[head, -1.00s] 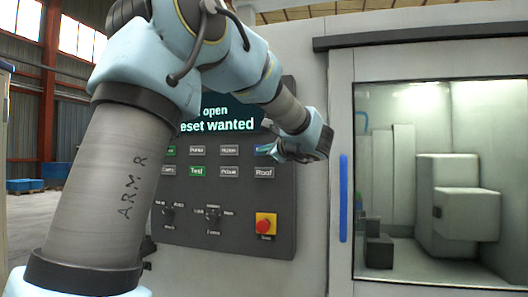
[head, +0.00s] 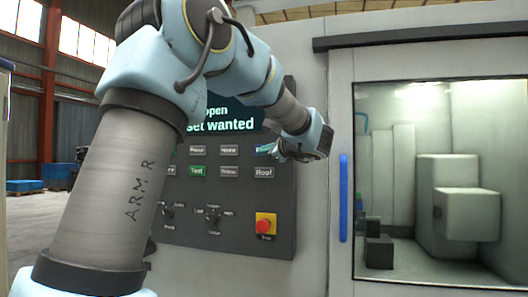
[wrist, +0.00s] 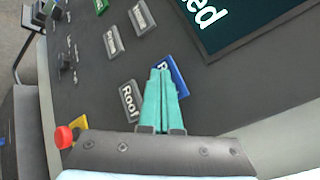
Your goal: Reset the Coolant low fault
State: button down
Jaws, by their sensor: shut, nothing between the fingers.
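My gripper (wrist: 160,73) is shut and empty, its teal fingers pressed together. In the wrist view its tips lie over a blue button (wrist: 178,78) and hide most of its label; an "R" shows at its start. I cannot tell whether the tips touch the button. In the head view, my gripper (head: 268,151) is at the right end of the upper button row, in front of the panel (head: 280,225). The screen (head: 238,113) above shows "open" and "set wanted", with the left part hidden by my arm.
A grey "Roof" button (wrist: 131,101) sits just beside the fingers. A green "Test" button (head: 197,170) and other grey buttons are further left. Two rotary switches and a red stop knob (head: 265,224) are lower. The door's blue handle (head: 344,198) is to the right.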

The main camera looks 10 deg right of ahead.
jog(key=shift+w+d, duration=0.1)
jog(key=shift+w, duration=0.1)
dwell(0.5)
jog(key=shift+s+a+b, duration=0.4)
jog(key=shift+s+b, duration=0.25)
jog(key=shift+s, duration=0.05)
jog(key=s+b, duration=0.1)
jog(key=s+a+b, duration=0.1)
jog(key=s, duration=0.1)
jog(key=s+a, duration=0.1)
jog(key=shift+s+a+b, duration=0.15)
jog(key=shift+s+b, duration=0.05)
jog(key=shift+b, duration=0.2)
jog(key=shift+f, duration=0.1)
dwell(0.4)
